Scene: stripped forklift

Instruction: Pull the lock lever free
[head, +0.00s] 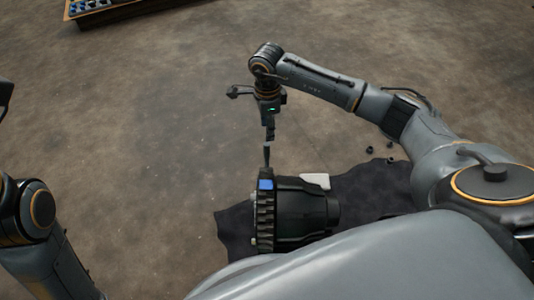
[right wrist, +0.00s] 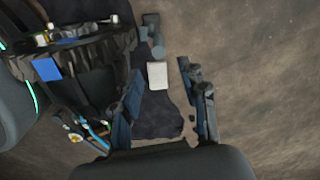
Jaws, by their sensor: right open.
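A black ribbed machine part (head: 298,215) with a blue patch lies in the lower middle of the head view. It also shows at the upper left of the right wrist view (right wrist: 85,75). A thin dark upright piece (head: 266,157) shows between this part and my right gripper (head: 268,135); I cannot tell whether it is the lock lever or a fingertip. My right gripper points down above the part. In the right wrist view its fingers (right wrist: 162,78) are apart with nothing gripped between them. My left gripper is out of view.
A dark cloth (head: 236,232) lies under the part. A white block (head: 315,181) is beside it, also visible in the right wrist view (right wrist: 157,75). Small dark pieces (head: 370,149) lie on the floor to the right. A tray (head: 120,12) stands at the top left. The floor between is clear.

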